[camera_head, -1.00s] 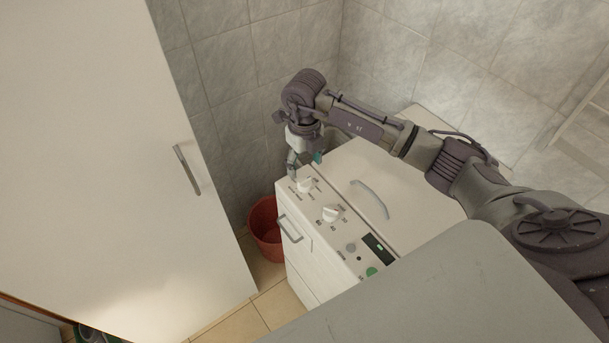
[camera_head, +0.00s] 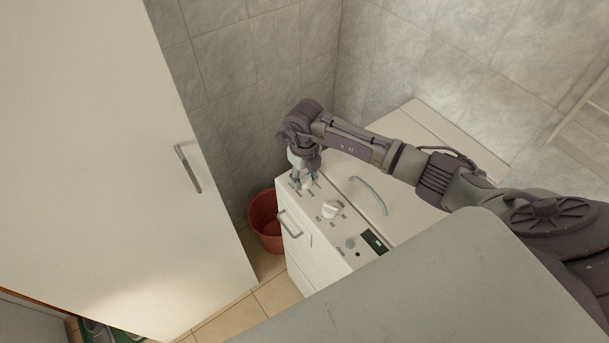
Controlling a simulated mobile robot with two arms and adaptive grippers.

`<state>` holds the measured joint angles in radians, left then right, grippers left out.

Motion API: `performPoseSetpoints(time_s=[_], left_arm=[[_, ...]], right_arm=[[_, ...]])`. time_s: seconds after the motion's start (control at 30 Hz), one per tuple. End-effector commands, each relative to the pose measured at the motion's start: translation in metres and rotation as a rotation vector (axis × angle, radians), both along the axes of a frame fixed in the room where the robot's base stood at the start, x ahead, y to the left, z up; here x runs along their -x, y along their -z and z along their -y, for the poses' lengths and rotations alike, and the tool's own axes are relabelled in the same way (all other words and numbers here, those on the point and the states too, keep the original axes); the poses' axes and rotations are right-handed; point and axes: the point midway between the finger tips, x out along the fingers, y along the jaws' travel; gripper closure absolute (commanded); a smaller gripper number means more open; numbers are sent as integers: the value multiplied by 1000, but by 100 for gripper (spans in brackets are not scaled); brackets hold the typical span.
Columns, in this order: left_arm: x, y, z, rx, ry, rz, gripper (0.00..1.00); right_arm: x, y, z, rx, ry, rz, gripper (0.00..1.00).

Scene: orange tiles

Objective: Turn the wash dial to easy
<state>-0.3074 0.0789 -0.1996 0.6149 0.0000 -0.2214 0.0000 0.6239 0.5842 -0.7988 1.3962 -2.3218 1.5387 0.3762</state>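The white washing machine (camera_head: 325,262) stands in the middle, with its control panel on the sloped top front edge. One white dial (camera_head: 331,209) shows clearly, with small marks around it that are too small to read. A second white dial (camera_head: 308,183) at the panel's far left end is partly hidden by my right gripper (camera_head: 303,184). The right gripper points down at this dial, its fingers at or around it. I cannot tell whether they touch or grip it. My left gripper is not in view.
A small display (camera_head: 375,243) sits at the panel's near end. A curved lid handle (camera_head: 369,195) is on top. A red bucket (camera_head: 265,222) stands on the floor left of the machine. A tall white cabinet (camera_head: 100,150) with a handle fills the left. Tiled walls are behind.

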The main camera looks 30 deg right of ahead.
Motion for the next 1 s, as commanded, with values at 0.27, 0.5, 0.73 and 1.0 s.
performPoseSetpoints(time_s=[0.27,0.5,0.73,1.0], left_arm=[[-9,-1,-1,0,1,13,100],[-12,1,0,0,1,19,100],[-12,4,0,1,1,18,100],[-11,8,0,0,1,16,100]], right_arm=[[0,0,0,0,2,0,93],[0,0,0,0,50,0,93],[0,0,0,0,193,1,93],[0,0,0,0,442,0,93]])
